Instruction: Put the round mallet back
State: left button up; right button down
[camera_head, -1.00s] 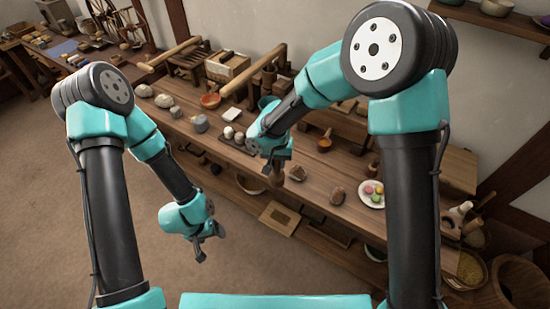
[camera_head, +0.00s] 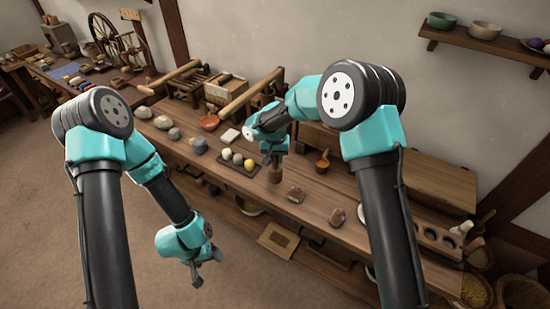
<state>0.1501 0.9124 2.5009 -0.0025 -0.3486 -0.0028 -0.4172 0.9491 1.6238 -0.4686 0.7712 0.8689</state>
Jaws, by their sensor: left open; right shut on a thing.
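The round mallet (camera_head: 275,174) appears as a short brown wooden cylinder below my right gripper (camera_head: 274,158). My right gripper is shut on it and holds it over the middle of the long wooden bench (camera_head: 315,205). I cannot tell whether the mallet's lower end touches the bench top. My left gripper (camera_head: 207,272) is open and empty, low in front of the bench and above the floor.
A dark tray with pale and yellow balls (camera_head: 238,160) lies just left of the mallet. A small orange-topped cup (camera_head: 323,163) stands behind. An orange bowl (camera_head: 209,122) and grey stones (camera_head: 174,134) are further left.

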jog(key=shift+w+f, duration=0.15)
jog(key=shift+w, duration=1.4)
jog(key=shift+w+f, duration=0.15)
jog(key=shift+f, duration=0.75)
jog(key=shift+w+f, duration=0.15)
jog(key=shift+f, duration=0.9)
jog(key=c, duration=0.8)
grip_release()
jog(key=shift+r, duration=0.15)
